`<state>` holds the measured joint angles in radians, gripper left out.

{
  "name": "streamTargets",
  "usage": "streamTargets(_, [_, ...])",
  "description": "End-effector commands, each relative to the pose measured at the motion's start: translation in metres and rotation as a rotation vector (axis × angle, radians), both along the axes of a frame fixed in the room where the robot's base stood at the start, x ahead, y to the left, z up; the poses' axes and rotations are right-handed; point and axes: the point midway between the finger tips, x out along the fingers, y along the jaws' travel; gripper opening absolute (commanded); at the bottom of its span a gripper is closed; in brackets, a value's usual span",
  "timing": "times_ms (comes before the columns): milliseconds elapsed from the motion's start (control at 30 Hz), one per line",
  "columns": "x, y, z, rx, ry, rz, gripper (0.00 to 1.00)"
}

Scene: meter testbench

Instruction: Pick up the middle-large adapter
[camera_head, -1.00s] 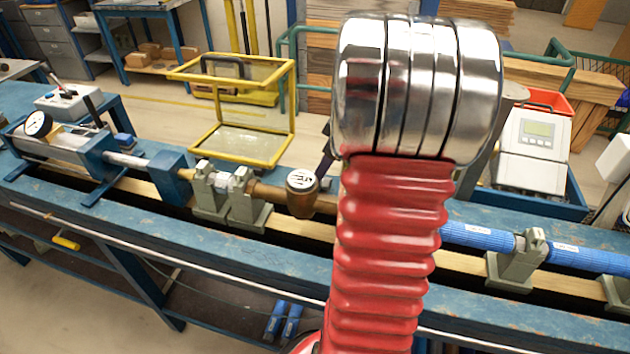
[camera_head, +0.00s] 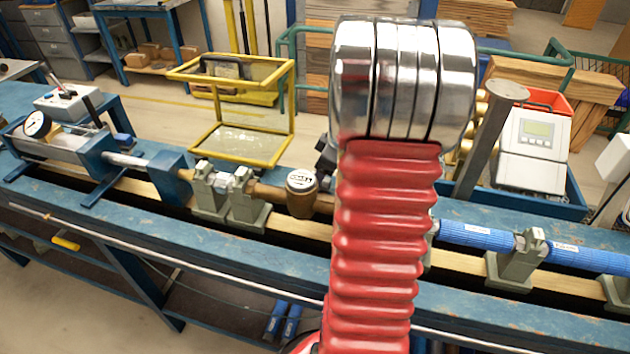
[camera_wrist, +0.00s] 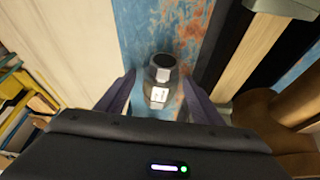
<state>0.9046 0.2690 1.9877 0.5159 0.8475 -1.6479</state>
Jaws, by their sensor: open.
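In the wrist view a metallic cylindrical adapter (camera_wrist: 160,68) with a dark round top and a white label stands on the worn blue bench top. My gripper (camera_wrist: 158,78) is open, with one dark finger to each side of the adapter. Whether the fingers touch it cannot be told. I cannot tell its size rank among adapters, as no other shows beside it. In the head view my red and chrome arm hides this part of the bench and most of the gripper.
A brass water meter (camera_head: 301,195) sits in the line on the bench, beside grey clamps (camera_head: 243,205). Blue pipes (camera_head: 475,236) continue right. A yellow frame (camera_head: 240,145) stands behind. A grey post (camera_head: 487,140) and a meter display unit (camera_head: 534,145) are at right.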

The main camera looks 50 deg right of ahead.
Motion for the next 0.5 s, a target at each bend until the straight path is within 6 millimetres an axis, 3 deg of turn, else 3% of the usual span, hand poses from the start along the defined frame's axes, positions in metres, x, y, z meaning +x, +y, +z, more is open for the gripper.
streamTargets(167, [0.0000, 0.0001, 0.0001, 0.000, 0.000, 0.000, 0.61])
streamTargets(500, [0.0001, 0.0001, 0.0003, 0.000, 0.000, 0.000, 0.38])
